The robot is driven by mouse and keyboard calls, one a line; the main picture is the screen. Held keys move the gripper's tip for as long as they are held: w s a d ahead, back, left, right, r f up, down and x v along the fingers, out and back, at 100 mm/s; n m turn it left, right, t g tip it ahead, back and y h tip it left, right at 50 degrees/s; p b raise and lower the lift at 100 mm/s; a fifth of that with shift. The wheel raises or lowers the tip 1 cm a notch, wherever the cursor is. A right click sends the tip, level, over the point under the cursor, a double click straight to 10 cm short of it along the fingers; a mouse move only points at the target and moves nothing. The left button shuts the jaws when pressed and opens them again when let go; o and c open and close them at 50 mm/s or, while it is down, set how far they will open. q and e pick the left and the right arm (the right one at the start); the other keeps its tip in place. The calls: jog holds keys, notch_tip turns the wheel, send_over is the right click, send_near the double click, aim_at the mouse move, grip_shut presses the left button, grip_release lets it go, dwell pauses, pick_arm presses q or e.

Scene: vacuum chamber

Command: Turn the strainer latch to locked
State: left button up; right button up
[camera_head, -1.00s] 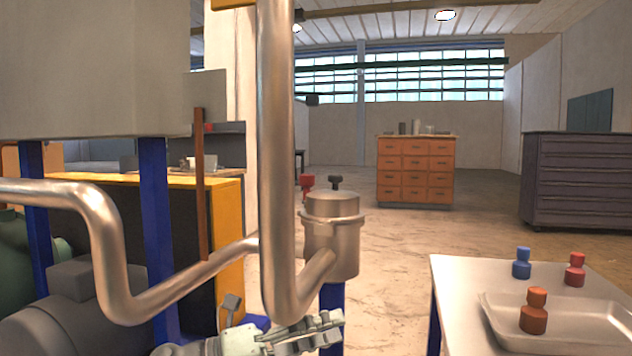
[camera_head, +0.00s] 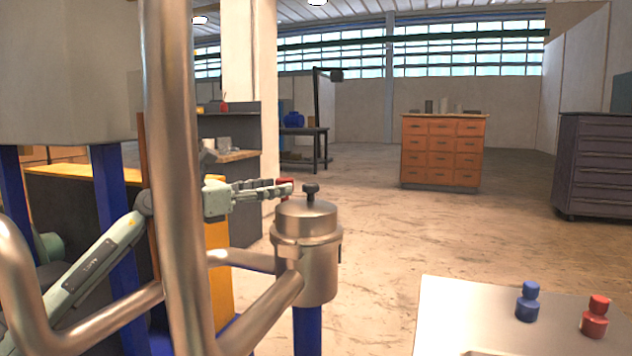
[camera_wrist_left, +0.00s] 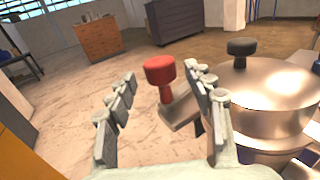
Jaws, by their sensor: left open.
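The metal strainer (camera_head: 307,262) is a round canister with a lid and a black knob (camera_head: 310,190) on top; the lid also shows in the left wrist view (camera_wrist_left: 268,90). The latch has a red knob (camera_wrist_left: 160,68) on a short stem above a flat metal arm (camera_wrist_left: 182,110) at the strainer's side. The red knob (camera_head: 285,181) shows small in the head view. My left gripper (camera_head: 284,189) is open at the lid's left, level with the red knob. In the left wrist view the knob appears between its fingers (camera_wrist_left: 163,82), with gaps on both sides. My right gripper is out of view.
A thick vertical pipe (camera_head: 172,150) crosses in front of my left arm, and a bent pipe (camera_head: 262,312) joins the strainer. A table (camera_head: 440,310) with a blue bottle-like piece (camera_head: 527,302) and a red one (camera_head: 595,317) stands at lower right. Floor behind the strainer is clear.

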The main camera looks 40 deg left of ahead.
pick_arm(q)
jog(key=p+x, duration=0.1)
jog(key=x, duration=0.6)
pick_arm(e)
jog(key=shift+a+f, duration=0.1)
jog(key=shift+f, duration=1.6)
pick_arm(q)
jog(key=shift+w, duration=0.15)
grip_shut()
